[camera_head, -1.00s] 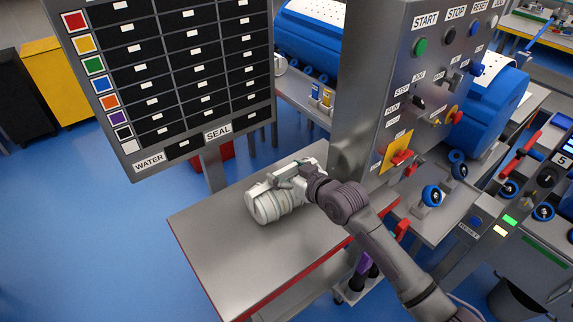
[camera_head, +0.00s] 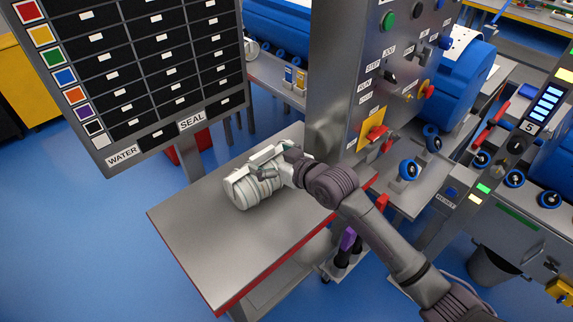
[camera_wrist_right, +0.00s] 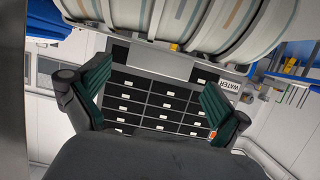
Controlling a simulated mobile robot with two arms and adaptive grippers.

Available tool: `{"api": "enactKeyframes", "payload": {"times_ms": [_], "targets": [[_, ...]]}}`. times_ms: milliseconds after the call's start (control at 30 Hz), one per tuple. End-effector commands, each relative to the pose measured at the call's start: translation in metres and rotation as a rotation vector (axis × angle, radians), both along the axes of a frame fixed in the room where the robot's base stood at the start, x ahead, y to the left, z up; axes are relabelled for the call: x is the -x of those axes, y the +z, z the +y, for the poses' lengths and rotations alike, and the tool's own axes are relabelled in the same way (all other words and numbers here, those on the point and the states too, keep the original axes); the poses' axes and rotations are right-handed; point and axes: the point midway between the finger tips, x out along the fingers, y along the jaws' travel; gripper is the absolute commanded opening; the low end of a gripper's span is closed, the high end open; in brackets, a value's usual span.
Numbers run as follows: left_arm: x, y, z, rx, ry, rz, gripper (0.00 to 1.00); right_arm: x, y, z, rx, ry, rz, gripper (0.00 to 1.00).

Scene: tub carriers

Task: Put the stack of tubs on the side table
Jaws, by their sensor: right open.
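The stack of tubs (camera_head: 254,190), pale and ribbed, lies on its side on the grey metal side table (camera_head: 190,225) with red edging. My right gripper (camera_head: 266,165) is at the stack's upper right side in the head view. In the right wrist view the gripper's two dark green finger pads (camera_wrist_right: 158,85) stand wide apart with nothing between them. The striped tubs (camera_wrist_right: 190,22) fill the top of that view, beyond the fingers. Whether any part of the gripper touches the stack I cannot tell. My left gripper is not in view.
A board of black slots (camera_head: 150,70) with coloured squares stands behind the table. A control post (camera_head: 340,90) with buttons and a red-and-yellow switch rises at the table's right. The table's near left part is bare. Blue floor (camera_head: 70,240) lies open at left.

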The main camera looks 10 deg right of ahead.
Motion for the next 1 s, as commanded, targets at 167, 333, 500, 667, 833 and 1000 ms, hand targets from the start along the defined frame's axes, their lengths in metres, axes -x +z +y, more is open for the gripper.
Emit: {"api": "enactKeyframes", "payload": {"times_ms": [167, 333, 500, 667, 833, 1000], "targets": [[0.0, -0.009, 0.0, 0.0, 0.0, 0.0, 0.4, 0.031, 0.011, -0.023, 0.003, 0.0, -0.001, 1.0], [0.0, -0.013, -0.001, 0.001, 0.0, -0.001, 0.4, 0.054, 0.022, -0.04, 0.002, 0.001, 0.0, 1.0], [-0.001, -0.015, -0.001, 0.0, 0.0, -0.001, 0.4, 0.066, 0.029, -0.048, 0.001, 0.0, 0.0, 1.0], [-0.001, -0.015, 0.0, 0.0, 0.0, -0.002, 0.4, 0.069, 0.03, -0.05, 0.001, 0.0, 0.001, 1.0], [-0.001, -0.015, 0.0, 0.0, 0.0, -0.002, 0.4, 0.069, 0.03, -0.05, 0.001, 0.0, 0.001, 1.0], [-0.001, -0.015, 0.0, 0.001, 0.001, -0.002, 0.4, 0.069, 0.03, -0.05, 0.0, 0.001, 0.001, 1.0]]}}
